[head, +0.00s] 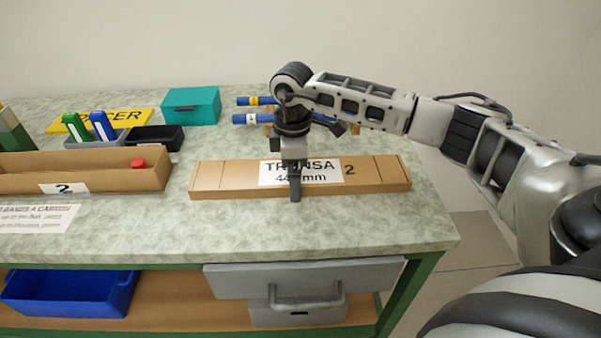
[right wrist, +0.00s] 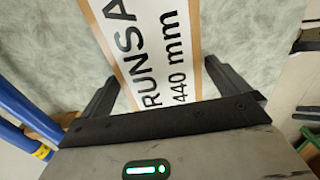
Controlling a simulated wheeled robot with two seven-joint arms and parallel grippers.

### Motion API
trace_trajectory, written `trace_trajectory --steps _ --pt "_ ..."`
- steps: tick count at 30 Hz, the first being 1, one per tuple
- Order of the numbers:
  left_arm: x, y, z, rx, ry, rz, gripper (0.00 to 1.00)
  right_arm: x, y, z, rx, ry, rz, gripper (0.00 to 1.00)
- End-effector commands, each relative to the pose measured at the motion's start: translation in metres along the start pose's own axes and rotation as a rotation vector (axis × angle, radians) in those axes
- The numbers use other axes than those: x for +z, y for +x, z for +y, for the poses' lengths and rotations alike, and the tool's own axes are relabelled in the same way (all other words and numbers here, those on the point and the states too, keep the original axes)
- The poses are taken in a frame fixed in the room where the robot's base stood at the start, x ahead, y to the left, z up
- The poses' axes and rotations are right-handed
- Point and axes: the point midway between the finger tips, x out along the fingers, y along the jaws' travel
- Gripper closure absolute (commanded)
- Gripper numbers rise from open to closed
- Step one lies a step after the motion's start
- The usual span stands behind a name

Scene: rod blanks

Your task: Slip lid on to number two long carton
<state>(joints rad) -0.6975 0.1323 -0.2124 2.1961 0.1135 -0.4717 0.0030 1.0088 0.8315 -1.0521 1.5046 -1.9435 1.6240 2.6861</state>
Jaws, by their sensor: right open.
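The long cardboard lid (head: 225,178) lies flat on the right of the table, with a white label reading "TRUNSA 440 mm" and a 2. The open long carton (head: 110,182), marked 2, stands at the left, cut off by the picture edge; a red-ended item shows inside. My right gripper (head: 295,193) is over the middle of the lid, pointing down. In the right wrist view the open fingers (right wrist: 163,88) stand either side of the lid (right wrist: 122,62), with gaps visible. My left gripper is out of view.
Behind are a teal box (head: 191,106), a black tray (head: 155,138), a grey tray with green and blue markers (head: 90,128), a yellow sign (head: 100,120) and blue rods (head: 250,118). Bare tabletop lies before the lid. A grey drawer (head: 300,277) and blue bin (head: 70,293) are below.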

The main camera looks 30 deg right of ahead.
Motion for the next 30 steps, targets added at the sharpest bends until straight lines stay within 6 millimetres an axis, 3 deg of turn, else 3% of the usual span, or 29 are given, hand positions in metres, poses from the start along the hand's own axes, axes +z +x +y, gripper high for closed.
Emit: trace_trajectory --steps 7,11,12,23,30 --pt "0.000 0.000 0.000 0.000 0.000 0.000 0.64 0.000 0.002 0.000 0.000 0.000 0.000 0.00" --pt "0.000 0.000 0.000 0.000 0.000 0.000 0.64 0.000 0.002 0.000 0.000 0.000 0.000 0.36" --pt "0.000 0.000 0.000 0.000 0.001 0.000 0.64 0.000 0.002 0.000 0.000 0.000 0.000 0.39" --pt "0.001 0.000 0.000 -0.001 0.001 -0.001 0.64 0.000 -0.002 0.000 0.001 0.000 0.001 0.39" --pt "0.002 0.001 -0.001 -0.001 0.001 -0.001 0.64 0.000 -0.028 0.001 0.004 0.000 0.003 0.39"
